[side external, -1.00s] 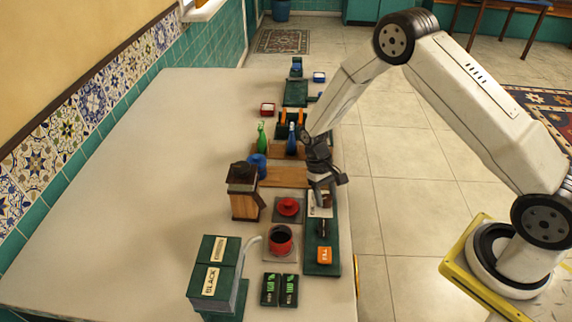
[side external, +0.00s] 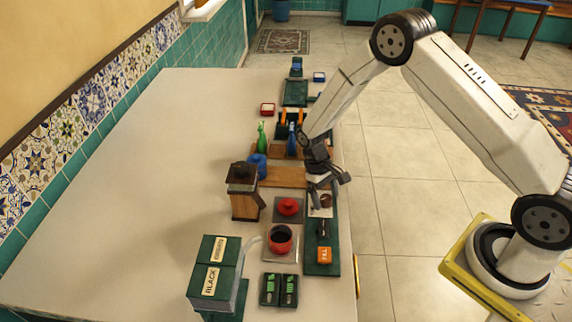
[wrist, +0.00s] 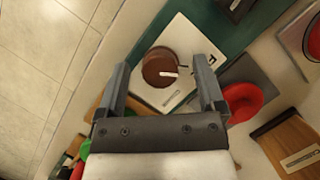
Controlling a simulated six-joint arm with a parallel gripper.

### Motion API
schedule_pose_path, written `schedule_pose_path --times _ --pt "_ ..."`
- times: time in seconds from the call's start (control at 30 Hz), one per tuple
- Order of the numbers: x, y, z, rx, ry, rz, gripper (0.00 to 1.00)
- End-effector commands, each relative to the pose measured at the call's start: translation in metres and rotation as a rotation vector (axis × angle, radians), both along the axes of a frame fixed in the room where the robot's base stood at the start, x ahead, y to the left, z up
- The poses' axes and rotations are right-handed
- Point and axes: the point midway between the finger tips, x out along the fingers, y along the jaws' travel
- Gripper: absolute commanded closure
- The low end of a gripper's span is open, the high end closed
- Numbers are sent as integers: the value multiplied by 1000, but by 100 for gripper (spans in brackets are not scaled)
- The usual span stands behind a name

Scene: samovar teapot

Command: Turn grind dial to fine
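The grind dial (wrist: 157,66) is a round brown knob with a white pointer line. In the wrist view the line points to the right. The knob sits on a white plate (wrist: 148,96) on the dark green board; in the side view the dial (side external: 326,200) shows just below my gripper. My gripper (side external: 328,184) is open and points down over it. In the wrist view the two fingers (wrist: 163,66) stand apart, one to each side of the knob. They look above it, with no clear contact. Marks on the plate are too small to read.
A red lid (side external: 289,207) and a red pot (side external: 280,239) stand left of the board. A wooden grinder-like box (side external: 243,192), blue and green bottles (side external: 262,137) and green tea boxes (side external: 214,268) stand nearby. The table's left side (side external: 130,190) is clear.

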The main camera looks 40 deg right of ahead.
Motion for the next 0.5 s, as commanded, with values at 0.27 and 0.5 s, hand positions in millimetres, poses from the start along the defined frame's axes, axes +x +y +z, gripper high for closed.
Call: schedule_pose_path --times 0.27,0.5 --pt "1 0 2 0 -1 -1 12" --pt "9 0 19 0 -3 -1 12"
